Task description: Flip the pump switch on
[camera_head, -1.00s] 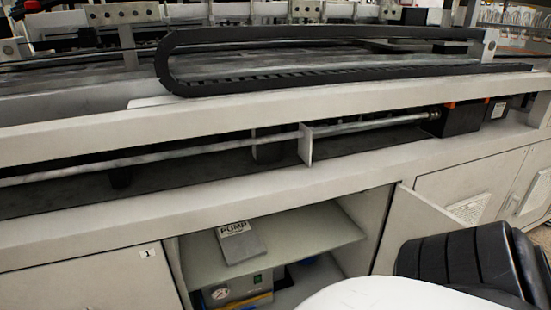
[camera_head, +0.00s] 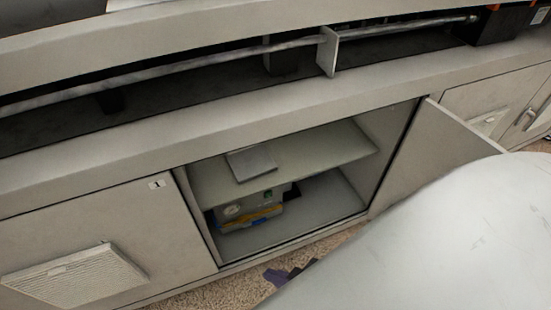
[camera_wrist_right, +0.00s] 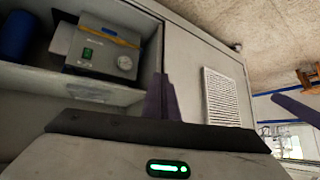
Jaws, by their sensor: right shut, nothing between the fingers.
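The pump unit (camera_head: 236,211) sits in the lower compartment of the open cabinet, under the shelf. It is a grey box with a round gauge and a small green switch (camera_head: 268,196) on its front. The wrist view shows the pump (camera_wrist_right: 103,50) upside down, with the green switch (camera_wrist_right: 88,53) and gauge clear. I cannot tell the switch's position. My right gripper (camera_head: 290,273) shows only as dark purple tips low in front of the cabinet, partly hidden by my white arm. It is shut, empty and apart from the pump. My left gripper is out of view.
A grey booklet (camera_head: 251,163) lies on the shelf (camera_head: 335,150) above the pump. The cabinet door (camera_head: 440,145) stands open at the right. A vented panel (camera_head: 75,274) is at the left.

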